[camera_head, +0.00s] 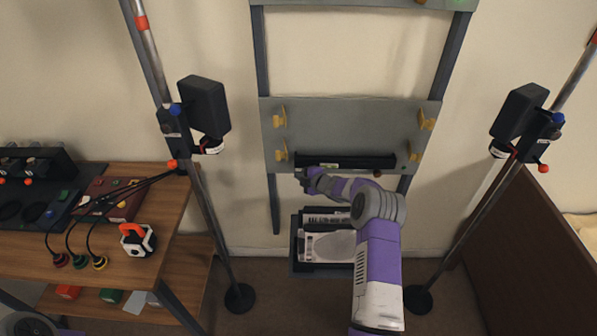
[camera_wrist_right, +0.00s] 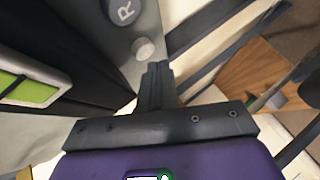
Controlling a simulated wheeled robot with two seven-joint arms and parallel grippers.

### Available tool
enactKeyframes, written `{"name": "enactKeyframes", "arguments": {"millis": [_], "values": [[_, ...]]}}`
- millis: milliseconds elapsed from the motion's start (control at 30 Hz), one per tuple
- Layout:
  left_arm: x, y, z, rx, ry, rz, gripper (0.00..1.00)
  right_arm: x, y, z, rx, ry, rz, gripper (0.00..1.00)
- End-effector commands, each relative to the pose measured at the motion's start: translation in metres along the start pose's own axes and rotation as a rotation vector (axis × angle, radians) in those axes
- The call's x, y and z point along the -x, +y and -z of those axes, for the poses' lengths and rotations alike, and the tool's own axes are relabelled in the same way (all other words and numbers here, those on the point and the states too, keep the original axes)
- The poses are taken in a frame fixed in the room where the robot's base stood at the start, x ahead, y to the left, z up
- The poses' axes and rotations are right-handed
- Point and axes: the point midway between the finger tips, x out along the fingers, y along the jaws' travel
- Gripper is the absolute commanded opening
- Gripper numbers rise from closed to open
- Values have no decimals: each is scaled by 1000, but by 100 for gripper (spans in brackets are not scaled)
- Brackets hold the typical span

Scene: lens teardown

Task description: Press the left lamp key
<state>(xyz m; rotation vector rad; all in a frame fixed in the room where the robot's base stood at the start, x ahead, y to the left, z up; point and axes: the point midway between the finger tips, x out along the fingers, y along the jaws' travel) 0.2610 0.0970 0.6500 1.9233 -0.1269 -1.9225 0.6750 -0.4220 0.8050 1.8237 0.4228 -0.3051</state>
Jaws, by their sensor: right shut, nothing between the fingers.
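My right gripper (camera_head: 304,176) is shut and empty at the lower left of the grey wall panel (camera_head: 350,115), near the left end of a black bar (camera_head: 345,161). In the right wrist view its closed fingers (camera_wrist_right: 156,78) point at a small pale round button (camera_wrist_right: 143,48) on a grey surface, close to the tips; I cannot tell whether they touch. A dark disc marked R (camera_wrist_right: 123,10) sits beyond the button. I cannot make out which part is the left lamp key. One lamp (camera_head: 204,108) stands left of the panel, another (camera_head: 518,112) right. My left gripper is out of view.
Yellow hooks (camera_head: 279,117) stick out of the panel. A dark tray (camera_head: 297,262) with labelled packs is below it. A wooden bench (camera_head: 170,215) with cables and plugs is at left, a brown board (camera_head: 520,240) at right. Lamp poles flank my right arm.

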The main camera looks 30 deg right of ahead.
Motion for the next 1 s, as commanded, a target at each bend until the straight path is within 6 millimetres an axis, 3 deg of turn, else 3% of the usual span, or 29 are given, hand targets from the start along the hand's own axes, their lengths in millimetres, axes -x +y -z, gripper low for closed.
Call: {"name": "enactKeyframes", "arguments": {"millis": [333,800,1000], "values": [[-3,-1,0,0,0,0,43,2,-3,2,1,1,2,0],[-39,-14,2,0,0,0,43,33,-29,25,0,2,3,0],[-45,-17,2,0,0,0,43,42,-33,31,0,1,3,0]]}}
